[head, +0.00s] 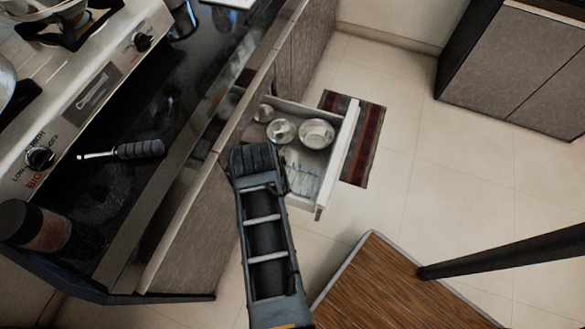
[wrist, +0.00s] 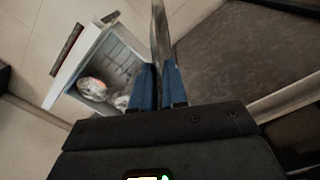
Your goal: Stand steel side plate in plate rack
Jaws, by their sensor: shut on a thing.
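My gripper (wrist: 160,72) shows in the wrist view with its two blue fingers shut on the steel side plate (wrist: 160,35). The plate appears nearly edge-on, as a thin upright grey strip rising from between the fingertips to the top of the picture. In the head view my arm hides the gripper and the plate. Thin wire lines, apparently the plate rack (head: 304,182), show in the open drawer. The lined part of the drawer also shows in the wrist view (wrist: 122,58), left of the plate; the plate is apart from it.
The open drawer (head: 346,150) juts from the counter and holds steel bowls (head: 316,134). A striped mat (head: 362,160) lies beyond it. The stove (head: 95,85), a black-handled tool (head: 138,149) and a jar (head: 35,225) are at left. A wooden top (head: 385,290) stands at lower right.

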